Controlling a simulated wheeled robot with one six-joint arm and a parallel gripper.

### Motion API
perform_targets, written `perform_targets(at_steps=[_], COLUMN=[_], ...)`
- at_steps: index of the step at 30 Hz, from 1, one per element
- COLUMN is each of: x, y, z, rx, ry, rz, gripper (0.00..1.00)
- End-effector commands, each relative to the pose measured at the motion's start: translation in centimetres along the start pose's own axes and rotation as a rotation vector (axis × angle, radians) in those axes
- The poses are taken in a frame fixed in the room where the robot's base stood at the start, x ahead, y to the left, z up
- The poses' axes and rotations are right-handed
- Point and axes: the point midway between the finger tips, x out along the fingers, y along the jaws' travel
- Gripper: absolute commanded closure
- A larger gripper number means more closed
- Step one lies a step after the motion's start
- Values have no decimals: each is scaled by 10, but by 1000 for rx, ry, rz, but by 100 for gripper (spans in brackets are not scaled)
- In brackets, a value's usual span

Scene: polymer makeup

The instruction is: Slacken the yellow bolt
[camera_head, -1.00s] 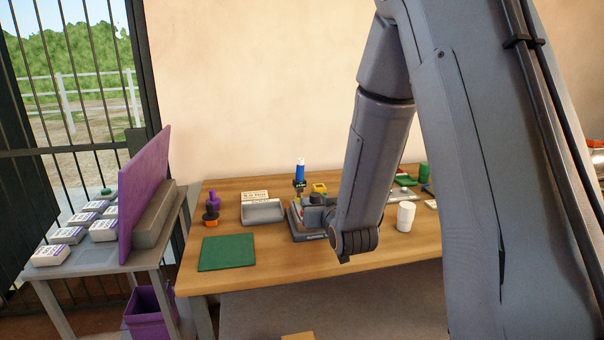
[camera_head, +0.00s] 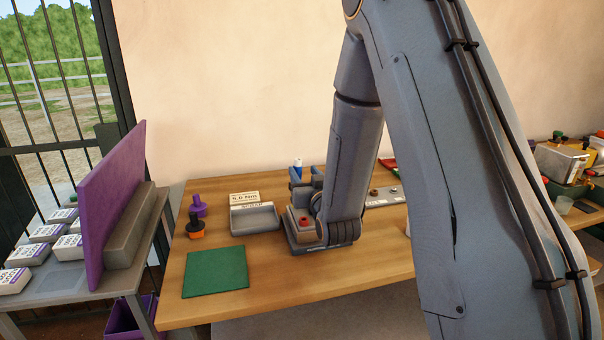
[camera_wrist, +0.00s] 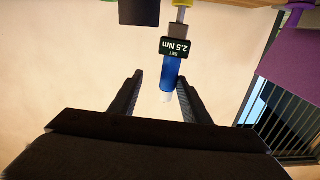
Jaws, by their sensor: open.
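A torque driver with a blue handle (camera_wrist: 171,72), a white end and a dark display reading "SET 2.5 Nm" stands upright near the back of the bench. Its white end (camera_head: 297,162) shows in the head view. My gripper (camera_wrist: 161,82) is open, with its two dark fingers on either side of the blue handle's end. The handle lies nearer the right finger in the wrist view; contact cannot be told. My arm hides much of the fixture.
A grey base with a red knob (camera_head: 303,222) stands beside my arm. A grey tray (camera_head: 254,219), a purple piece (camera_head: 199,207), an orange-and-black piece (camera_head: 195,228) and a green mat (camera_head: 215,272) lie to its left. A purple panel (camera_head: 112,205) rises on the side table.

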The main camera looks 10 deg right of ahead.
Motion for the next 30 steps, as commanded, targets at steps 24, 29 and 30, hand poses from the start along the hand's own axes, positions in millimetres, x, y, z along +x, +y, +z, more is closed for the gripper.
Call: perform_targets(at_steps=[24,29,30], x=[66,66,66], y=[-12,-12,-12], z=[1,1,1], rx=[0,0,0], ry=[-2,-2,-2], rz=[-16,-16,-16], gripper=[57,79,86])
